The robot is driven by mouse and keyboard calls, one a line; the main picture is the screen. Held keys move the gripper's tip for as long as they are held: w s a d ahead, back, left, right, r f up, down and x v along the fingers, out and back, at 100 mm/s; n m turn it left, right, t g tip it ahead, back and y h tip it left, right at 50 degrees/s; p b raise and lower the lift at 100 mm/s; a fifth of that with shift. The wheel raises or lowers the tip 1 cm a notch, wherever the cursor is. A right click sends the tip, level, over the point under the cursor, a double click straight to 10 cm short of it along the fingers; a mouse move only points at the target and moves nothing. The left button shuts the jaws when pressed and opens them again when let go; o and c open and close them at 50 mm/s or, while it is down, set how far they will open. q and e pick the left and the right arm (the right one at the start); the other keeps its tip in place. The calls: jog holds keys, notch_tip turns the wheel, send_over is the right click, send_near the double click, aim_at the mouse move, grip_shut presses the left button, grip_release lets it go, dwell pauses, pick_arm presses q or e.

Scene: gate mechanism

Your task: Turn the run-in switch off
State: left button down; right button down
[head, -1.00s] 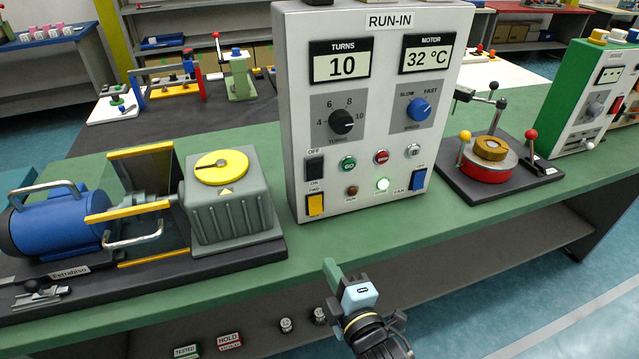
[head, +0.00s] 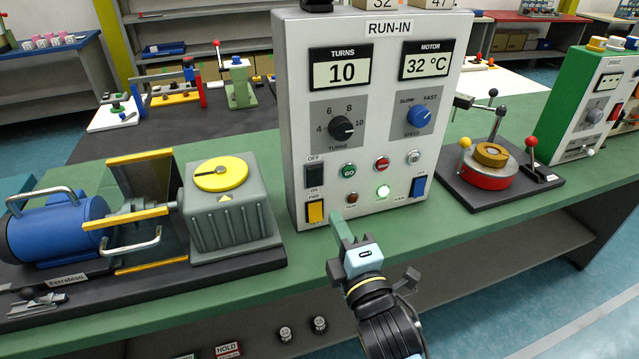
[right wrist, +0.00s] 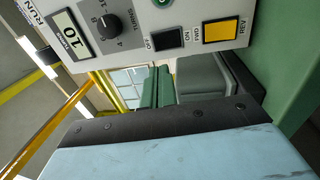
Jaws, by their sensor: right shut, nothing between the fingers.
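The white run-in control box (head: 376,75) stands on the green bench in the head view. Its black run-in rocker switch (head: 315,176), marked OFF above and ON below, sits at the lower left of the panel. The switch also shows in the right wrist view (right wrist: 168,43); I cannot tell which side is pressed. My right gripper (head: 341,226) is shut and empty, just in front of the panel's lower edge, below and right of the switch and apart from it. My left gripper is not in view.
A yellow FWD/REV switch (head: 315,211) sits just below the run-in switch. A grey gearbox (head: 232,215) stands left of the box, a red-based fixture (head: 486,177) right.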

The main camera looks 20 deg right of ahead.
aim_at(315, 173)
jog(key=w, duration=0.3)
jog(key=w+r, duration=0.1)
jog(key=w, duration=0.5)
jog(key=shift+a+r, duration=0.15)
jog(key=shift+w+r, duration=0.1)
jog(key=shift+w, duration=0.55)
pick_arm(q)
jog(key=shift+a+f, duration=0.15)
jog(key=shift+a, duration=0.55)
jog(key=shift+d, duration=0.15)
